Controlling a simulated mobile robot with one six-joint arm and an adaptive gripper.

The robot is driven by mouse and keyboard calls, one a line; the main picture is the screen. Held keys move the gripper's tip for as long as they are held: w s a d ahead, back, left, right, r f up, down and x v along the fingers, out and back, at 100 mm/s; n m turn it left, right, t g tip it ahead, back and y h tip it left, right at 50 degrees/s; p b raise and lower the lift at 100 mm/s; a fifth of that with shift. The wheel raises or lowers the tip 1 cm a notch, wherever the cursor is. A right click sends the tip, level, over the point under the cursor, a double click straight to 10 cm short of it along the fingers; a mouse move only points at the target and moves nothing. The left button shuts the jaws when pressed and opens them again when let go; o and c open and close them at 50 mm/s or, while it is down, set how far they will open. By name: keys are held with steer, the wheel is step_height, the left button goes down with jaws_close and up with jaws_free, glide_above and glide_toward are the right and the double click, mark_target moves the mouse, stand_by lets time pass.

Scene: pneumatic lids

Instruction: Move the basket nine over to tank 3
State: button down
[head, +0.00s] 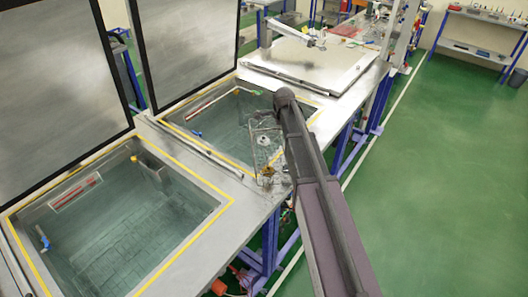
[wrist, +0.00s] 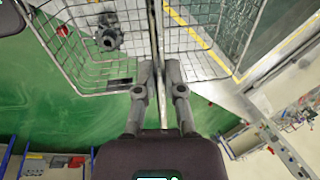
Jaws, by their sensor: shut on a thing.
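The wire basket (head: 257,128) hangs at the front edge of the middle tank (head: 213,135) in the head view, beside my arm. In the wrist view the basket's wire mesh (wrist: 62,70) spreads to both sides of my gripper (wrist: 160,66). The fingers are shut on an upright bar or handle of the basket. A grey metal part (wrist: 108,34) shows inside the mesh. In the head view my arm hides the fingers. The near tank (head: 120,235) and the middle tank stand open. No tank or basket number is readable.
A raised lid (head: 60,75) stands behind the near tank and another (head: 190,40) behind the middle tank. A flat lid (head: 310,62) covers the far tank. Green floor (head: 440,190) to the right is clear. A shelf table (head: 480,30) stands at the far right.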

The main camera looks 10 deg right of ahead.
steer(key=shift+s+a+r, duration=0.1)
steer(key=shift+a+r, duration=0.1)
steer(key=shift+a, duration=0.3)
steer(key=s+a+r+n+g+p, duration=0.1)
steer(key=s+a+n+p, duration=0.1)
steer(key=a, duration=0.6)
steer(key=s+a+r+n+g+p, duration=0.1)
steer(key=s+a+r+n+p, duration=0.1)
steer(key=a, duration=0.6)
steer(key=shift+s+r, duration=0.15)
steer(key=shift+s, duration=0.7)
